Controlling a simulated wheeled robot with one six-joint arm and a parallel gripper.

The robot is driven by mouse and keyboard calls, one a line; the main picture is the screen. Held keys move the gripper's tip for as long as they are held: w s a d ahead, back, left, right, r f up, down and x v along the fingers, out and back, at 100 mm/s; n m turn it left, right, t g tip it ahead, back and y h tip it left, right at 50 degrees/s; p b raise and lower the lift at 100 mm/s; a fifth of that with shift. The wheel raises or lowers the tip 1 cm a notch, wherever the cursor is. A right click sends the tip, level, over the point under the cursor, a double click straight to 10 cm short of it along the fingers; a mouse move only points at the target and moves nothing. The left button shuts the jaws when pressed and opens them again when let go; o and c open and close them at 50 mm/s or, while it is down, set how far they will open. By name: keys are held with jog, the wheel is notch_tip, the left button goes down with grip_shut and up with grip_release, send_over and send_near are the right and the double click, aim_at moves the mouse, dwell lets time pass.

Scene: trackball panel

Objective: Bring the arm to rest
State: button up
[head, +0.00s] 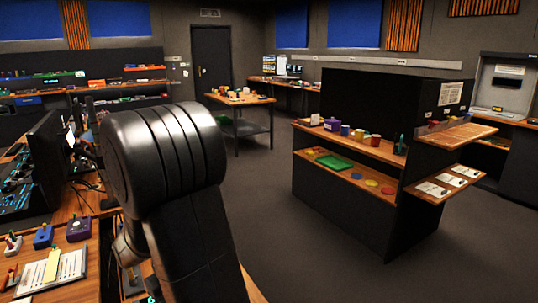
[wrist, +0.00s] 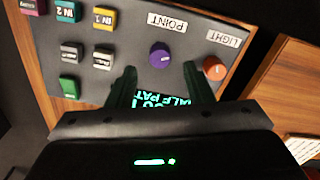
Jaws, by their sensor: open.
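My gripper (wrist: 160,88) shows in the wrist view with its two dark fingers apart and nothing between them. It hangs over a grey control panel (wrist: 125,45). A purple ball (wrist: 160,55), by the label POINT, lies just beyond the fingertips. An orange knob (wrist: 214,68), by the label LIGHT, is to the right of the fingers. A lit display (wrist: 165,99) with green text is partly hidden behind the fingers. In the head view my arm fills the left middle, bent over the left desk, and my gripper is hidden there.
A yellow button (wrist: 104,16), a green one (wrist: 69,85) and several others sit on the panel's left. In the head view a shelf unit (head: 340,150) with cups and plates stands right, and a small table (head: 240,98) stands at the back. The floor (head: 260,210) between is clear.

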notch_tip(320, 180, down, 4)
jog(key=shift+f, duration=0.1)
dwell(0.5)
